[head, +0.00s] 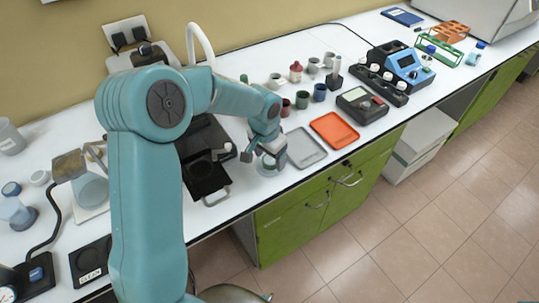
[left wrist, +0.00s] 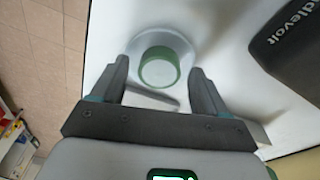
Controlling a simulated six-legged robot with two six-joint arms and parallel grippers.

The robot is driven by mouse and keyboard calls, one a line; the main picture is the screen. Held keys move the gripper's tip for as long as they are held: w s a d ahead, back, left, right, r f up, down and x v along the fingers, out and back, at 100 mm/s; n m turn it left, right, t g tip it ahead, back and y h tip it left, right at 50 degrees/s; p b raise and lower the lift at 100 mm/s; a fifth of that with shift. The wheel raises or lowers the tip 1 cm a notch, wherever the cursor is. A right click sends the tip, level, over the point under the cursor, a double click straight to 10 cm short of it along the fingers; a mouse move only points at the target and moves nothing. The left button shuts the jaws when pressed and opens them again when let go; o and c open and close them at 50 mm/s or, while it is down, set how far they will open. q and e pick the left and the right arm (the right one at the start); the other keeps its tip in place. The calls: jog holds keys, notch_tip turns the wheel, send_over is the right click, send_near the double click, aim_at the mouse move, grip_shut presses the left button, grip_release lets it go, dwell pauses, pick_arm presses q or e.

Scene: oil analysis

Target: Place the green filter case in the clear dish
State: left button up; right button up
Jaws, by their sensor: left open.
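The green filter case (left wrist: 159,73) shows in the left wrist view as a short round piece with a pale top and a green rim. It lies within the outline of the clear dish (left wrist: 160,36), between my fingertips. In the head view the clear dish (head: 265,170) is on the white bench near its front edge, partly hidden by my gripper; the case is hidden there. My left gripper (head: 268,158) is directly above the dish. In the left wrist view its fingers (left wrist: 158,67) are apart, with visible gaps to the case. My right gripper is not in view.
A grey tray (head: 305,148) and an orange tray (head: 334,131) lie right of the dish. A black device (head: 207,177) stands close on the left. Several small cups and a dark meter (head: 362,105) stand farther back. The bench's front edge is near.

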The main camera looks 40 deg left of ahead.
aim_at(267, 162)
pick_arm(q)
notch_tip(267, 162, up, 12)
jog(key=s, duration=0.1)
jog(key=shift+s+b, duration=0.2)
jog(key=shift+b, duration=0.1)
jog(key=shift+w+a, duration=0.1)
jog(key=shift+s, duration=0.2)
